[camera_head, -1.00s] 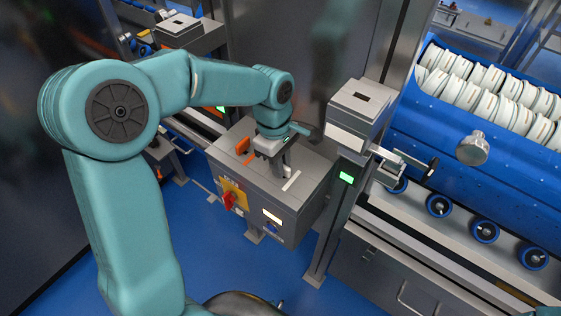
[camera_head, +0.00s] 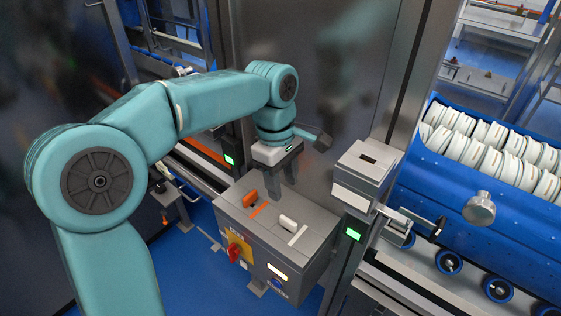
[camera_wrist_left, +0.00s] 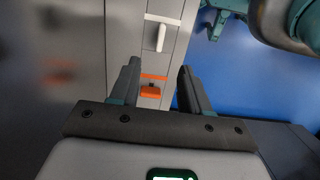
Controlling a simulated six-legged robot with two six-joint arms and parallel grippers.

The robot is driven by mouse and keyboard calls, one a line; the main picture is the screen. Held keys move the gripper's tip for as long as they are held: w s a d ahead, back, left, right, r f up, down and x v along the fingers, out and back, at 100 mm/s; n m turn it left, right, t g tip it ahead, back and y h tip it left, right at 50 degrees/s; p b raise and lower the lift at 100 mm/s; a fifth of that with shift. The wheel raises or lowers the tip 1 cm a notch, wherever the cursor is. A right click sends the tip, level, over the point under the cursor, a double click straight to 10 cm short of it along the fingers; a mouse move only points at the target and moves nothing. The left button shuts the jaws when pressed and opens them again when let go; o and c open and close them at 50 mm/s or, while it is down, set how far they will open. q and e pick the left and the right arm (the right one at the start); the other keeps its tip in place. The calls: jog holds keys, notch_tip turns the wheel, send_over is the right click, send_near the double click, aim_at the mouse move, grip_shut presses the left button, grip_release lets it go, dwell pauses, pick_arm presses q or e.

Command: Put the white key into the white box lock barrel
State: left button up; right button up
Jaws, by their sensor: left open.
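The white key (camera_head: 288,222) sits on the top of the grey box (camera_head: 315,216), beside a white strip (camera_head: 298,235). The lock barrel under it is hidden, and I cannot tell how deep the key is in. The key also shows in the left wrist view (camera_wrist_left: 160,38), beyond the fingertips. My left gripper (camera_head: 282,190) is open and empty above the box, behind the white key and apart from it. Its two fingers show in the left wrist view (camera_wrist_left: 158,70). My right gripper is not in view.
An orange key (camera_head: 250,198) with an orange strip (camera_head: 260,209) is on the same box top. A red rotary switch (camera_head: 234,252) is on the front. A post-mounted box with a dark slot (camera_head: 367,159) stands right, before a blue drum (camera_head: 470,190).

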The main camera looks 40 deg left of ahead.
pick_arm(q)
jog(key=r, duration=0.4)
jog(key=shift+a+r, duration=0.2)
jog(key=shift+a, duration=0.1)
dwell(0.4)
